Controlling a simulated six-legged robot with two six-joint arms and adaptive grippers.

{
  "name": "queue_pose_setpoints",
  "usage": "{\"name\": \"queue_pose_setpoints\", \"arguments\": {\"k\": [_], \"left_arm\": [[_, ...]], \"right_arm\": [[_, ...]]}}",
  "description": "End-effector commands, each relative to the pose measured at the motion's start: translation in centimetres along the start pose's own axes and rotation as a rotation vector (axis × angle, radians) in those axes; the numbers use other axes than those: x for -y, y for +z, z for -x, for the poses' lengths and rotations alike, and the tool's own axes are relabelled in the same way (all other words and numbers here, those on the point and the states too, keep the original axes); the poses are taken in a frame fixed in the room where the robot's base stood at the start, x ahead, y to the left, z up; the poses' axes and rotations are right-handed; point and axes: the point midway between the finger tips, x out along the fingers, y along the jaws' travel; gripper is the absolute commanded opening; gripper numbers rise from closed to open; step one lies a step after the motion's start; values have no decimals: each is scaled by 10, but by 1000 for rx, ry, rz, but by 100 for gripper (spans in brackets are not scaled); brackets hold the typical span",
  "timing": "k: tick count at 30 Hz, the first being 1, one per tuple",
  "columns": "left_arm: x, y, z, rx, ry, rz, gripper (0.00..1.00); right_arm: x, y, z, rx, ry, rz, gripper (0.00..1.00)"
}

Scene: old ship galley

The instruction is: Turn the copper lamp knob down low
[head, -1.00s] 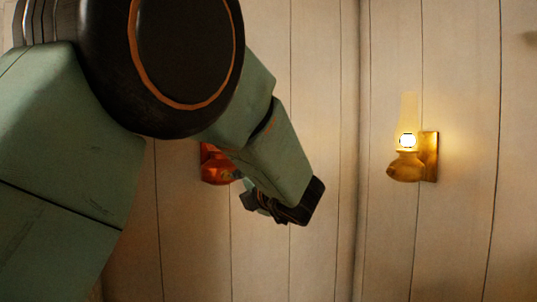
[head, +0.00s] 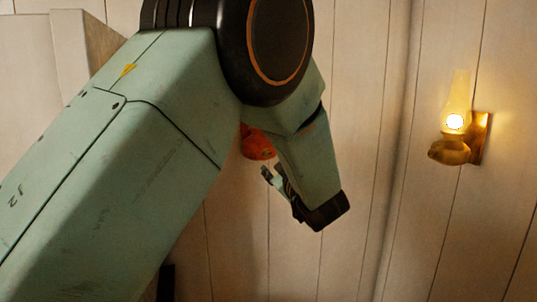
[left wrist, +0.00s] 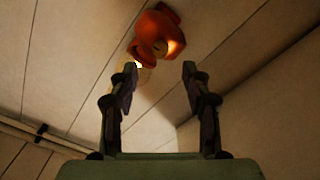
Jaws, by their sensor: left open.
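The copper lamp (head: 258,146) is a red-orange wall lamp on the plank wall, mostly hidden behind my left arm in the head view. In the left wrist view the copper lamp (left wrist: 157,26) shows at the top, beyond the fingertips, with a small bright glow beside it. A rounded reddish part with a yellowish disc faces the camera, but I cannot tell surely which piece is the knob. My left gripper (head: 268,176) is just below the lamp in the head view. In the left wrist view the left gripper (left wrist: 160,71) is open and empty, its fingers apart. My right gripper is out of view.
A lit brass-yellow lamp (head: 454,148) with a glass chimney hangs on the wall at the right. Pale plank wall (head: 350,60) fills the background, with bare space between the lamps. A pipe or rail (left wrist: 30,132) runs along the lower left of the wrist view.

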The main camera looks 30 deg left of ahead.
Motion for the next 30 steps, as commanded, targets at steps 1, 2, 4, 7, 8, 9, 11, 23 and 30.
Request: {"name": "queue_pose_setpoints", "arguments": {"k": [1, 2, 4, 7, 8, 9, 11, 23, 30], "left_arm": [[0, 0, -5, 1, -4, 3, 48], [0, -1, -9, 1, -5, 4, 48], [1, -1, -19, 0, -5, 6, 48], [0, -1, -36, 0, -5, 6, 48], [1, -1, -40, 0, -6, 7, 48], [1, -2, -46, -1, -5, 7, 48], [1, -2, -55, -1, -6, 6, 48], [0, -1, -75, -1, -2, 5, 48], [0, -1, -75, -1, -2, 5, 38]], "right_arm": [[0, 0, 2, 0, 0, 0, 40], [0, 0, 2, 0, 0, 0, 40], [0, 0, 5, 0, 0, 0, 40], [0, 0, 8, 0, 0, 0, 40], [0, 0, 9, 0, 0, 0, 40], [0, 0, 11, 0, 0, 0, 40], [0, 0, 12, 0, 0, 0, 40], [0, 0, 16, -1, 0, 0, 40], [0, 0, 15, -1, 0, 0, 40]]}}
